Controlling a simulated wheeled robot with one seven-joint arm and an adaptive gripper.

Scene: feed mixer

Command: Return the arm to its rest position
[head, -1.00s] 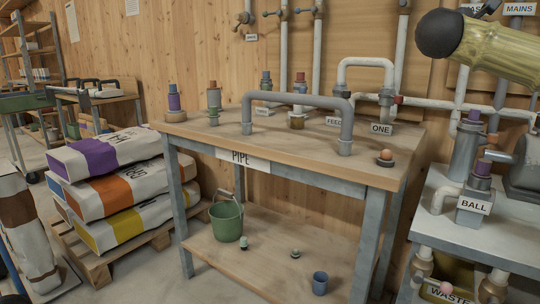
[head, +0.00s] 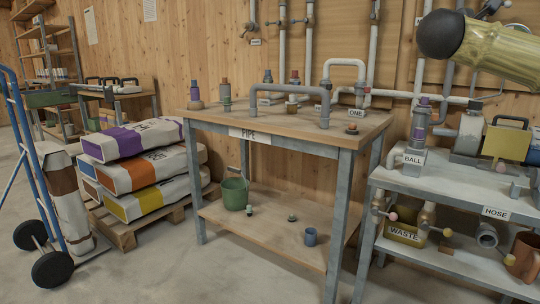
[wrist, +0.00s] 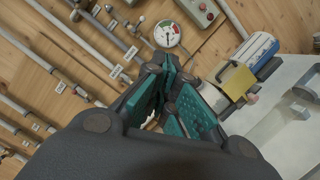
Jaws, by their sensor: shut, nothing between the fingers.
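My arm shows in the head view as a dark rounded joint and a yellow-green link (head: 490,48) at the upper right, raised above the grey metal bench. My gripper (wrist: 168,82) shows in the wrist view, with its teal-padded fingers shut and nothing between them. It points toward the wooden wall with pipes and a round gauge (wrist: 167,34), apart from them. The gripper is outside the head view.
A wooden table labelled PIPE (head: 345,134) stands in the middle. The metal bench (head: 455,192) at the right carries valves, a pump and a yellow box (head: 507,143). Feed sacks (head: 145,172) and a blue hand truck (head: 28,165) stand left. Floor in front is clear.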

